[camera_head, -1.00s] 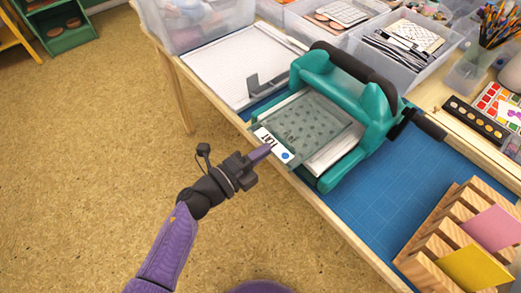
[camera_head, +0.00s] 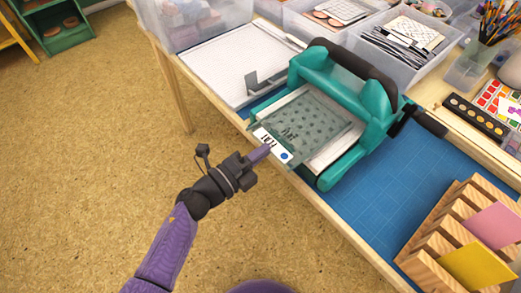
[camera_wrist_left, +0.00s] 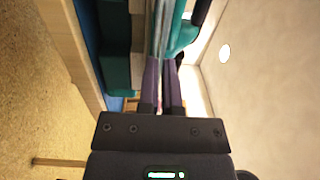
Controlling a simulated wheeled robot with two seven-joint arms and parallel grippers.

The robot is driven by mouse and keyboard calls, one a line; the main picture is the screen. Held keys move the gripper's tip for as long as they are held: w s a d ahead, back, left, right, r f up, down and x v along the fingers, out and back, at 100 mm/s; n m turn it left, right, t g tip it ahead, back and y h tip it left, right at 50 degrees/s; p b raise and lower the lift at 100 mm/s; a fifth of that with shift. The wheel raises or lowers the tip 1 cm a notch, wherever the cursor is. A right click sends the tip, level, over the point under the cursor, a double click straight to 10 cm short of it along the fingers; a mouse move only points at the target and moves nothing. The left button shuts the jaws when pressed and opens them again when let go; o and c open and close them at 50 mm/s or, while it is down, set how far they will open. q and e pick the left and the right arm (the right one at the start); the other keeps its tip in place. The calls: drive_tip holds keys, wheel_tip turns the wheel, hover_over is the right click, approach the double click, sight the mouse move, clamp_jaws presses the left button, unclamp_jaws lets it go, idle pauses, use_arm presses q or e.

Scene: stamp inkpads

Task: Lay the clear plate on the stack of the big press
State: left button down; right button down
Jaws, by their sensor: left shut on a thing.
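The big press (camera_head: 335,85) is teal with a dark top and a side crank, standing on a blue mat. The clear plate (camera_head: 303,122), tinted grey-green with a white label tab (camera_head: 272,143), lies over the pale stack (camera_head: 341,146) on the press's bed. My left gripper (camera_head: 262,152) is shut on the plate's near, labelled end at the table's front edge. In the left wrist view its fingers (camera_wrist_left: 163,82) pinch the plate, seen edge-on (camera_wrist_left: 163,28). I cannot tell whether the plate touches the stack. My right gripper is not in view.
A white gridded board (camera_head: 228,65) with a grey bracket lies left of the press. Clear bins (camera_head: 400,55) stand behind it. A wooden rack (camera_head: 440,240) with coloured cards is at the front right. The blue mat (camera_head: 385,190) is bare between press and rack.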

use_arm(q)
drive_tip(key=shift+f, duration=0.1)
drive_tip(key=c, duration=0.7)
unclamp_jaws()
drive_tip(key=shift+c, duration=0.2)
drive_tip(key=shift+p+v, duration=0.5)
drive_tip(key=shift+v, duration=2.05)
drive_tip(key=shift+w, duration=0.1)
